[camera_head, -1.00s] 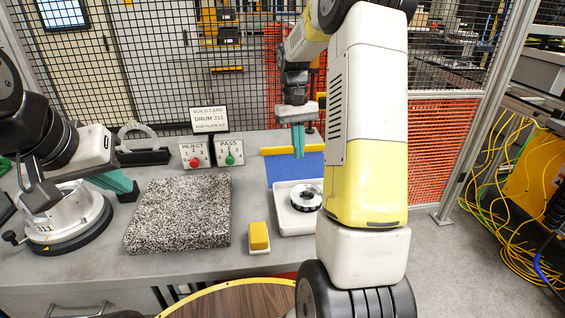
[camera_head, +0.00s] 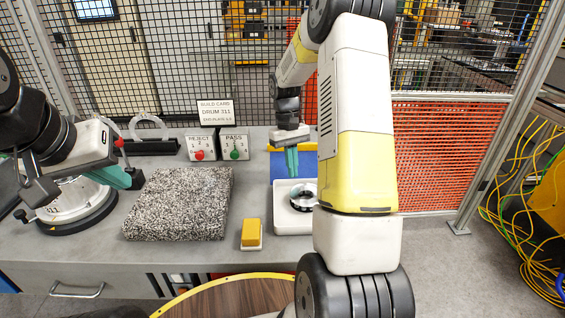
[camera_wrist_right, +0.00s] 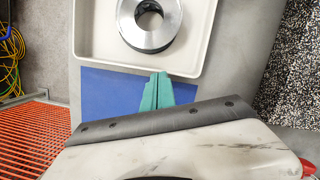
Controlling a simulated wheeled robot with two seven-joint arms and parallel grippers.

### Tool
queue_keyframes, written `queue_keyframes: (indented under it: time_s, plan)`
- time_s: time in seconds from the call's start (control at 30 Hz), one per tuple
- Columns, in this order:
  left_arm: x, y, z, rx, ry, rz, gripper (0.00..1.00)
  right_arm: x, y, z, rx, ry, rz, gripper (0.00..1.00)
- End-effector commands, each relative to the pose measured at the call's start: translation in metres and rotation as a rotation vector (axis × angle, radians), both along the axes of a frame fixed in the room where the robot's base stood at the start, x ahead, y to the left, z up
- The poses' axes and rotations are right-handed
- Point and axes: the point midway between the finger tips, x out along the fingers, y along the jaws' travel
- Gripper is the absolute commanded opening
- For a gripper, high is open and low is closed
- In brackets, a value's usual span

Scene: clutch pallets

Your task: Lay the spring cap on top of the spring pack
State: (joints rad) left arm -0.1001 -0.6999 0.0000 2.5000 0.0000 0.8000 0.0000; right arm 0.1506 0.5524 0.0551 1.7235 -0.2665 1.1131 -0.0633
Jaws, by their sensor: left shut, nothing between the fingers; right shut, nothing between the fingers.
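A silver ring with a central hole, with black parts, sits in the white tray (camera_head: 280,224). The ring (camera_head: 303,196) is partly cut off by my right arm in the head view. The wrist view shows the ring (camera_wrist_right: 150,30) from above, cut by the top edge, in the tray (camera_wrist_right: 195,68). I cannot tell whether it is the spring cap, the spring pack or both stacked. My right gripper (camera_head: 291,170) is shut and empty over the blue mat (camera_head: 277,166), behind the tray; its green fingertips (camera_wrist_right: 160,76) point towards the tray. My left gripper (camera_head: 120,180) is shut and empty over a round fixture.
The round metal fixture (camera_head: 78,207) stands at the left. REJECT (camera_head: 201,146) and PASS (camera_head: 235,146) boxes and a mesh fence stand behind.

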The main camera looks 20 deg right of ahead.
Motion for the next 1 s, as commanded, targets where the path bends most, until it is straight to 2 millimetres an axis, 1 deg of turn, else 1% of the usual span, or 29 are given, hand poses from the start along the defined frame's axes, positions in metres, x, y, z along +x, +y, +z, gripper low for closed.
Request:
queue_keyframes:
  time_s: [0.03,0.1,0.23,0.63,0.8,1.0]
  plan:
    - [0.0,0.0,0.0,0.0,0.001,0.0,0.0,-0.008,-0.002,0.003,-0.001,-0.003,-0.002,0.0]
    - [0.0,0.0,0.0,0.0,0.0,0.0,0.0,-0.016,-0.003,0.003,-0.001,-0.004,-0.002,0.0]
    - [0.0,0.0,0.0,0.0,0.0,0.0,0.0,-0.026,-0.004,0.002,-0.001,-0.003,-0.001,0.0]
    - [0.0,0.0,0.0,0.0,0.0,0.0,0.0,-0.029,-0.005,0.003,-0.001,-0.004,-0.001,0.0]
    - [0.0,0.0,0.0,0.0,0.0,0.0,0.0,-0.036,-0.006,0.003,-0.001,-0.003,-0.002,0.0]
    - [0.0,0.0,0.0,0.0,0.0,0.0,0.0,-0.036,-0.006,0.002,-0.001,-0.003,-0.001,0.0]
